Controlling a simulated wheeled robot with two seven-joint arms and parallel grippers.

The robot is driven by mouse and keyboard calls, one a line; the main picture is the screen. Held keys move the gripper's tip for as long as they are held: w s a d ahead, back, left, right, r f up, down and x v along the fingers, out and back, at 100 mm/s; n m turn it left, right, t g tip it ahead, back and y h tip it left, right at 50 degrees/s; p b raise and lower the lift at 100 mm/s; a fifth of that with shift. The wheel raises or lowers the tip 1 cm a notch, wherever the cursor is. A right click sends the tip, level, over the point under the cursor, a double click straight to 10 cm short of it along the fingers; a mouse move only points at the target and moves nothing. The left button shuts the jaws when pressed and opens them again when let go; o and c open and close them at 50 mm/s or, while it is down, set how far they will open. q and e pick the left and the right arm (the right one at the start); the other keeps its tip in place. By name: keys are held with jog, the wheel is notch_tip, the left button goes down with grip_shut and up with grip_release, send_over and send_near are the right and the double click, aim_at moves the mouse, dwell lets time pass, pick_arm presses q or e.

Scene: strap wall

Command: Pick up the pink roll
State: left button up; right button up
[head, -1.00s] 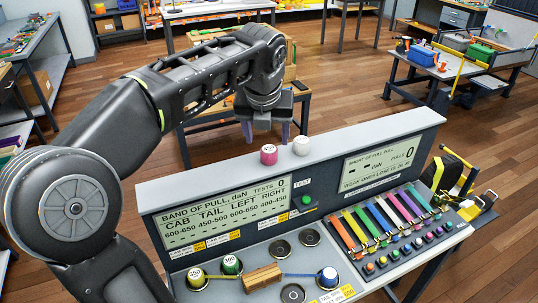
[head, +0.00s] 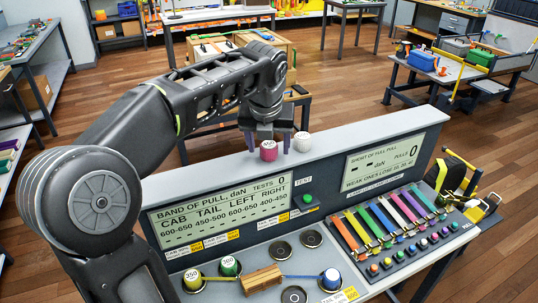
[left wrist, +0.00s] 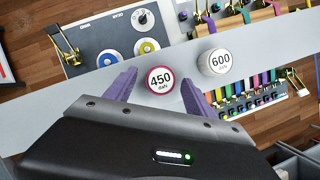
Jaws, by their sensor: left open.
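The pink roll (head: 268,151) stands upright on the top ledge of the grey console. In the left wrist view the pink roll (left wrist: 160,80) shows a white top marked 450 daN. My left gripper (head: 269,143) is open above the ledge, with its purple fingers on either side of the pink roll. In the left wrist view the left gripper (left wrist: 158,85) has one finger to each side of the roll, with a gap showing on the left. A white roll (head: 302,141) marked 600 stands close to the right of the pink one. My right gripper is not in view.
The console ledge (head: 385,131) is clear further right. Below it are display panels, a row of coloured straps (head: 395,217), and yellow (head: 193,279), green (head: 229,265) and blue (head: 331,279) rolls in round seats. A wooden block (head: 262,278) lies between them.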

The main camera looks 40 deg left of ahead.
pick_arm(q)
jog(key=shift+c, duration=0.3)
grip_shut()
dwell(0.7)
